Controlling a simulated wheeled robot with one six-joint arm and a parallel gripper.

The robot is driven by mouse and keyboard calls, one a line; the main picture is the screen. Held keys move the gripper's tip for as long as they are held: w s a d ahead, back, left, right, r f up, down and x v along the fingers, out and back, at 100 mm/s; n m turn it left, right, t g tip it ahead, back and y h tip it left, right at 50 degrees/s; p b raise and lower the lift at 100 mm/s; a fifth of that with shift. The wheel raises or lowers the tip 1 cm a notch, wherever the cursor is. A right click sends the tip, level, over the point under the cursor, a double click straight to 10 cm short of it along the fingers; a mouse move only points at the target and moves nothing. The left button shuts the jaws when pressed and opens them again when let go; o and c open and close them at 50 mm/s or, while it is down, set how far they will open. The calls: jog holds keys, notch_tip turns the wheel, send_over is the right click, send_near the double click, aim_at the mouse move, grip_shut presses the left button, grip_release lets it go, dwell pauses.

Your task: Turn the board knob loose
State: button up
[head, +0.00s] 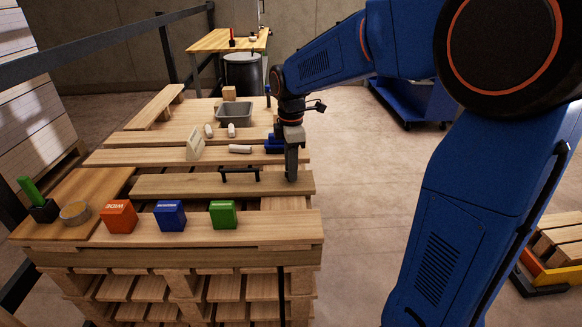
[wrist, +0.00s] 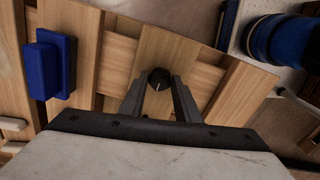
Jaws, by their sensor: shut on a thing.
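The board knob (wrist: 158,77) is a small round black knob with a pale pointer line, seen in the wrist view on a bare wooden board (wrist: 165,48). My gripper (head: 291,177) points down at the right end of this board (head: 200,186) in the head view. In the wrist view its two fingers (wrist: 160,86) stand on either side of the knob and are shut on it. In the head view the knob is hidden by the fingers.
A black bar handle (head: 240,172) stands on the same board, left of my gripper. A blue object (head: 275,143) sits close behind the gripper. Orange (head: 118,217), blue (head: 170,216) and green (head: 222,215) blocks line the front. A grey tray (head: 235,113) stands farther back.

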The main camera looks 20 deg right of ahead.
jog(key=o, duration=1)
jog(key=shift+o, duration=0.2)
notch_tip(320, 180, up, 17)
jog(key=shift+r, duration=0.2)
jog(key=s+d+f+m+t, duration=0.1)
jog(key=s+d+f+m, duration=0.1)
jog(key=s+f+m, duration=0.3)
jog(key=s+d+f+m+t, duration=0.2)
jog(key=s+f+m, duration=0.4)
jog(key=s, duration=0.7)
jog(key=s+d+f+m+t, duration=0.1)
jog(key=s+d+f+m, duration=0.1)
jog(key=s+f+m, duration=0.3)
jog(key=s+m, duration=0.1)
jog(key=s, duration=0.3)
jog(key=shift+s+d+f+t, duration=0.15)
jog(key=shift+s+d+t, duration=0.2)
jog(key=shift+d+t, duration=0.05)
